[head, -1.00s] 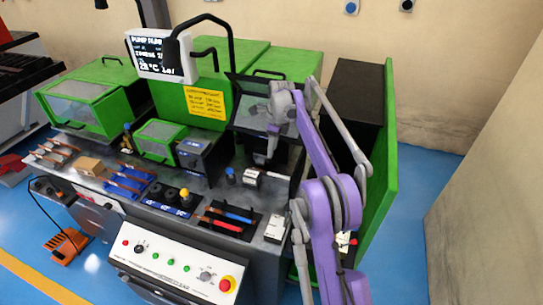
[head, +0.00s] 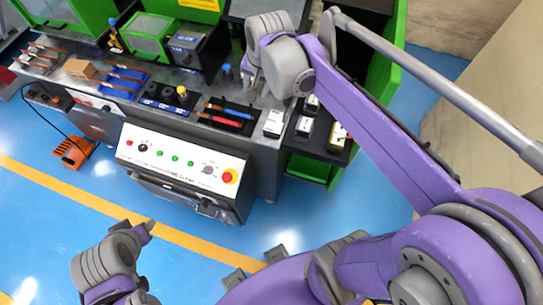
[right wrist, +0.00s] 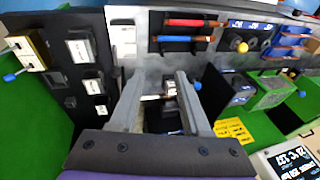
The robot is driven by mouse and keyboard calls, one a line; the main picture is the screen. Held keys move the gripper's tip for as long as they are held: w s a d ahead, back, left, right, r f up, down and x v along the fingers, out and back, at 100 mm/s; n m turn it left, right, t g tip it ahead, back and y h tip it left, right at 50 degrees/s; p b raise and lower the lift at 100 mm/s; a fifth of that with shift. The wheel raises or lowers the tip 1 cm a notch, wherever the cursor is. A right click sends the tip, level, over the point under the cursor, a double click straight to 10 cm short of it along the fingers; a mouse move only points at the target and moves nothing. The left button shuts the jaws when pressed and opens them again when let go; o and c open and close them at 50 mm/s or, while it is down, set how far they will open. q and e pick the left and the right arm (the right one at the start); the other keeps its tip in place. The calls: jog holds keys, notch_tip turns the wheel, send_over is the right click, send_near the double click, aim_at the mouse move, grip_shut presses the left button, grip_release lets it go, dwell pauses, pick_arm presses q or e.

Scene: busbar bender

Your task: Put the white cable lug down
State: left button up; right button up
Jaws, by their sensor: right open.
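My right gripper (right wrist: 160,98) is open over the bench in the right wrist view. Between and beyond its fingers is a dark fixture with small pale and white parts (right wrist: 170,88), one of which may be the white cable lug; it is too small to be sure. I cannot tell whether the fingers touch any part. In the head view my right gripper (head: 252,82) is low at the back of the bench, right of a blue knob, and my own arm hides what is below it. My left gripper (head: 138,228) is at the lower left, over the floor, away from the bench.
A dark tray with red and blue handled tools (head: 230,115) lies left of a white block (head: 274,122). A dark side shelf (head: 322,138) holds several white pieces. Black dies, one yellow-topped (head: 182,91), stand further left. The control panel (head: 180,160) fronts the bench.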

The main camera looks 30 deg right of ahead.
jog(key=s+a+f+n+t, duration=0.1)
jog(key=s+f+n, duration=0.3)
jog(key=s, duration=0.4)
jog(key=s+a+f+n, duration=0.4)
jog(key=s+f+n, duration=0.1)
jog(key=s+n, duration=0.1)
jog(key=shift+s+t, duration=0.4)
jog(key=shift+s, duration=0.45)
